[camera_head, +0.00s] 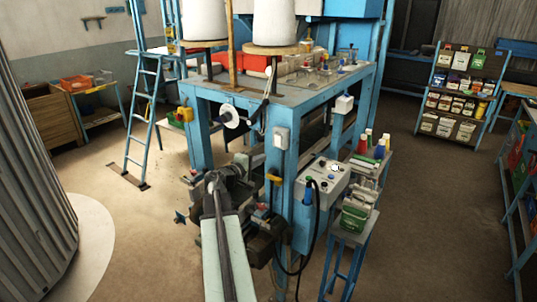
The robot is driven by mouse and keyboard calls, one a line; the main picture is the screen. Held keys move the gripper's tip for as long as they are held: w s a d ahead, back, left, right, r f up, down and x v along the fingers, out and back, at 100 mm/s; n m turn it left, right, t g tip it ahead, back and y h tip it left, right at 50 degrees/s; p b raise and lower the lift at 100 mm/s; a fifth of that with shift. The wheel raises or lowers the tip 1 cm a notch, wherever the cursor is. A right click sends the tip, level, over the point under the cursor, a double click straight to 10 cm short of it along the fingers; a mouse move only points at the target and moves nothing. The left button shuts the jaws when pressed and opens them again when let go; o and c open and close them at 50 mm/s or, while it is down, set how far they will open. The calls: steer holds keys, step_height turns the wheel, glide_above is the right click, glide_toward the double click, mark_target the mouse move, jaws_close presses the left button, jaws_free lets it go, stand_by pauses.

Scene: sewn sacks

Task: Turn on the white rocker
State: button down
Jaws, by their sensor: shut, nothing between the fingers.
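A pale switch box (281,137) is fixed on the front blue post of the workbench, with a lighter face that may be the white rocker. It is too small to tell which way it is tipped. A second white box (344,104) sits on the post further right. A grey control panel (322,184) with several small knobs and buttons is mounted lower right. My arm reaches up from the bottom edge, and my gripper (257,160) is shut and empty, left of and below the pale switch box. Its fingertips are small and partly unclear against the bench.
The blue bench (228,92) carries white drums and bins. A small stand (353,237) with a green item is at right, and a black cable hangs beside the front post. A ladder (142,115) stands at left. Open floor lies left and right.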

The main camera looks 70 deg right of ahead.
steer(key=v, duration=0.2)
steer(key=f+v, duration=0.1)
steer(key=v, duration=0.2)
steer(key=shift+a+f, duration=0.1)
